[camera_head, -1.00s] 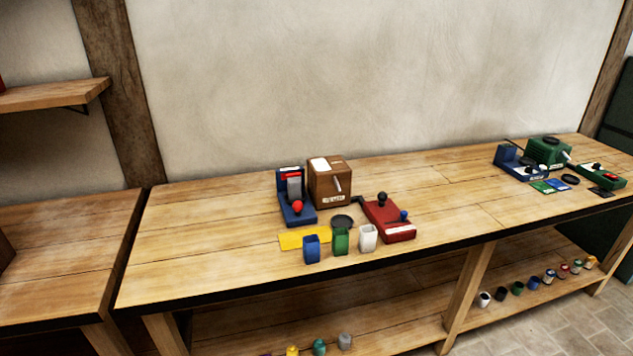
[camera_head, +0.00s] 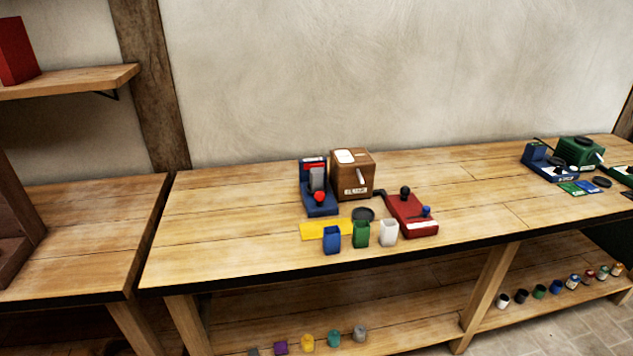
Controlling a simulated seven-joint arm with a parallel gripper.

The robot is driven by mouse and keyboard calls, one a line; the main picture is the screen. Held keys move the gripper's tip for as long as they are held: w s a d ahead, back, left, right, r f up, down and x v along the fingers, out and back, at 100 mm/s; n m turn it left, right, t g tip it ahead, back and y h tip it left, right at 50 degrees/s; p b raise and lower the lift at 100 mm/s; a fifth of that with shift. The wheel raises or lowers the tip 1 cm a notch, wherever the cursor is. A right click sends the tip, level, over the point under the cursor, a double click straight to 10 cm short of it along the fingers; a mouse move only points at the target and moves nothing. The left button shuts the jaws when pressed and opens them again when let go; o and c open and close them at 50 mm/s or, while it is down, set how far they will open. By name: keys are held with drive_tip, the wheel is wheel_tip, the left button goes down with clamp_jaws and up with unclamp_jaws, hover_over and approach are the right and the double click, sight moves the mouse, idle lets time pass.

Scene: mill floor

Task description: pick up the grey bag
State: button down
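Several small coloured items stand in a row on the lower shelf at the bottom of the view. One is a small grey item (camera_head: 360,333) at the right end of that row. Another grey item (camera_head: 253,351) is at the row's left end, cut by the bottom edge. Both are too small to tell for sure which is the grey bag. My gripper is not in view.
The long wooden bench (camera_head: 230,240) holds a brown box machine (camera_head: 352,175), a blue device (camera_head: 318,190), a red device (camera_head: 410,215), and blue, green and white cups. Small pots (camera_head: 540,291) stand on the lower shelf at right. The bench's left part is clear.

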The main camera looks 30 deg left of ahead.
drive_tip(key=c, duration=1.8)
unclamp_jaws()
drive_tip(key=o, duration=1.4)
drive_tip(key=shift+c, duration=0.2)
